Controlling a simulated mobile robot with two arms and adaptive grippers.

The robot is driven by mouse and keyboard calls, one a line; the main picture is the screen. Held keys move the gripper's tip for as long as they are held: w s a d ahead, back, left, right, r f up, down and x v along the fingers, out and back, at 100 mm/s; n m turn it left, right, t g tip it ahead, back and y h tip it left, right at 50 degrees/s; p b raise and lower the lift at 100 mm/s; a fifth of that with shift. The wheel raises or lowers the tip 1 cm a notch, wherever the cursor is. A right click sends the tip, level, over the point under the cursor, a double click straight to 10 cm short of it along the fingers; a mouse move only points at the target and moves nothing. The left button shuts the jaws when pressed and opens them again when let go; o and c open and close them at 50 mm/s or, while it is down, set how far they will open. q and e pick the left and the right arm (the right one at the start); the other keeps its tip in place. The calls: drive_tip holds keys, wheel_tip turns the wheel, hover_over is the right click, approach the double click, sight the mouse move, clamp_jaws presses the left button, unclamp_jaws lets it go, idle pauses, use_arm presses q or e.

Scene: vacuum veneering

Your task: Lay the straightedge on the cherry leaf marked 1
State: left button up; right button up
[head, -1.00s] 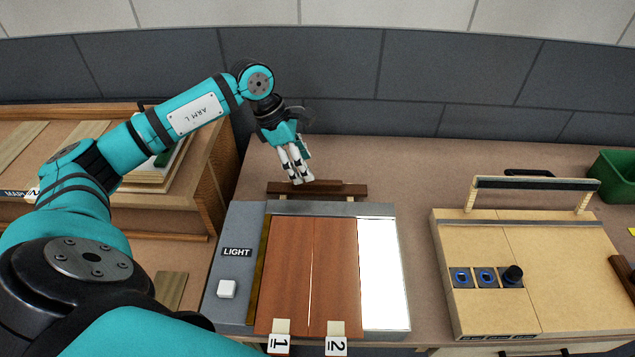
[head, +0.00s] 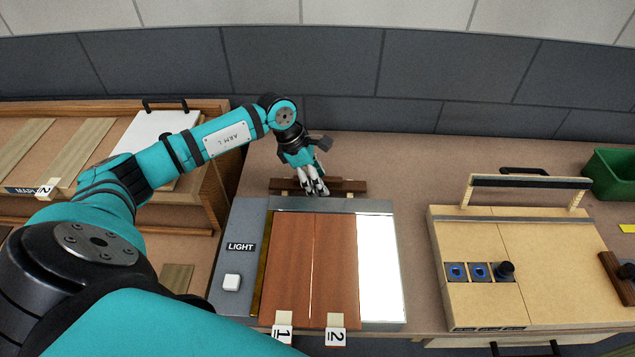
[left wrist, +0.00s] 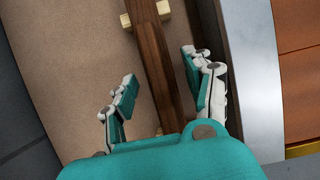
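The straightedge appears to be the dark brown wooden bar (head: 346,186) lying behind the light box on small pale rests. The left wrist view shows the bar (left wrist: 153,55) running between my fingers. My left gripper (head: 315,188) is over the bar, left of its middle in the head view. Its fingers (left wrist: 160,72) are open, one on each side of the bar, with gaps visible. The cherry leaf marked 1 (head: 287,262) lies on the light box, left of the leaf marked 2 (head: 337,262). My right gripper is not in view.
The light box (head: 236,210) has a lit white panel (head: 379,270) to the right of the leaves. A tan board with a raised bar (head: 560,290) stands at right, near a green bin (head: 612,172). A wooden shelf unit (head: 205,190) is at left. The bench between is clear.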

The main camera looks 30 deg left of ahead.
use_arm(q)
clamp_jaws()
